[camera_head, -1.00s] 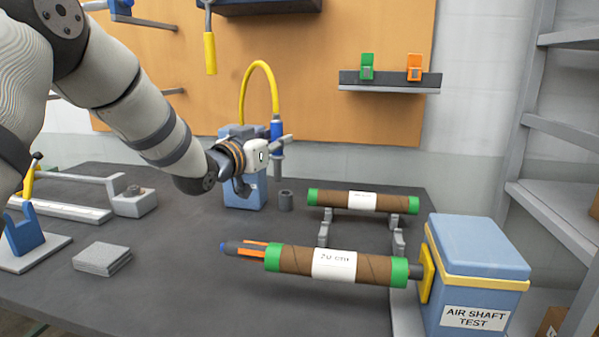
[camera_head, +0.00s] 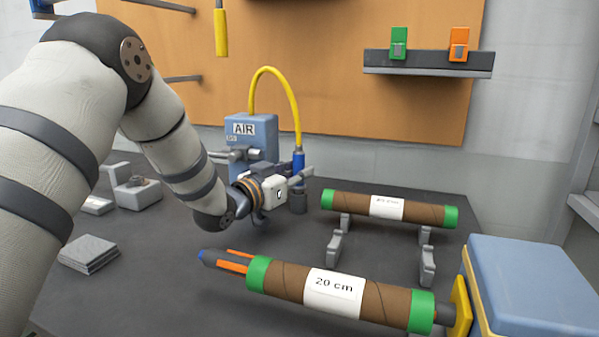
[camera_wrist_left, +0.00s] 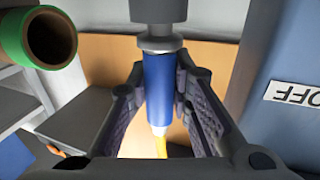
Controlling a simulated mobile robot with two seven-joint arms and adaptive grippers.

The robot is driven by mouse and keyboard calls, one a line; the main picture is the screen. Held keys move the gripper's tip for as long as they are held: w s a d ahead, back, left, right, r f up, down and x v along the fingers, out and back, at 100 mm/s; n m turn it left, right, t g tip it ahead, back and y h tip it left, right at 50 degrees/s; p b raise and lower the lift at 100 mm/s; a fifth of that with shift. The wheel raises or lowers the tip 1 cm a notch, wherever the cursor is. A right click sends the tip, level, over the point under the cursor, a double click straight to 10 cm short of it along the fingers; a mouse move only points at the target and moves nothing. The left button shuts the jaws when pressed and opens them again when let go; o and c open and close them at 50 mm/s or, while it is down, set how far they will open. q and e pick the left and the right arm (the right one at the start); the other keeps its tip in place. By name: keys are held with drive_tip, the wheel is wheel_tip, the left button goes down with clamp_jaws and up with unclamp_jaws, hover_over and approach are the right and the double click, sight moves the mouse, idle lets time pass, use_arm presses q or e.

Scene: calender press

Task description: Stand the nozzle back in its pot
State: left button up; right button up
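The nozzle (camera_head: 298,162) is a blue, upright body with a yellow hose rising from its top. My left gripper (camera_head: 299,178) is around it, coming from the left. In the left wrist view the fingers lie on both sides of the blue nozzle (camera_wrist_left: 158,85), and their tips appear to press on it. That view is upside down, with the hose at the bottom. The dark grey pot (camera_head: 298,203) stands on the table directly below the nozzle. The nozzle's lower end lines up with the pot; how deep it sits is hidden. My right gripper is not in view.
The blue AIR box (camera_head: 262,135) stands just behind my left gripper. A cardboard tube (camera_head: 385,207) with green ends rests on grey stands to the right. A 20 cm tube (camera_head: 385,300) on a shaft lies in front. Grey plates (camera_head: 88,255) lie at left.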

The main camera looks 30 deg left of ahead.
use_arm(q)
drive_tip(key=o, duration=0.4)
drive_tip(key=shift+r, duration=0.1)
drive_tip(key=shift+r, duration=0.15)
drive_tip(key=s, duration=0.4)
drive_tip(key=s+p, duration=0.1)
drive_tip(key=s, duration=0.3)
drive_tip(key=s+p, duration=0.1)
drive_tip(key=s, duration=0.3)
drive_tip(key=shift+a, duration=0.4)
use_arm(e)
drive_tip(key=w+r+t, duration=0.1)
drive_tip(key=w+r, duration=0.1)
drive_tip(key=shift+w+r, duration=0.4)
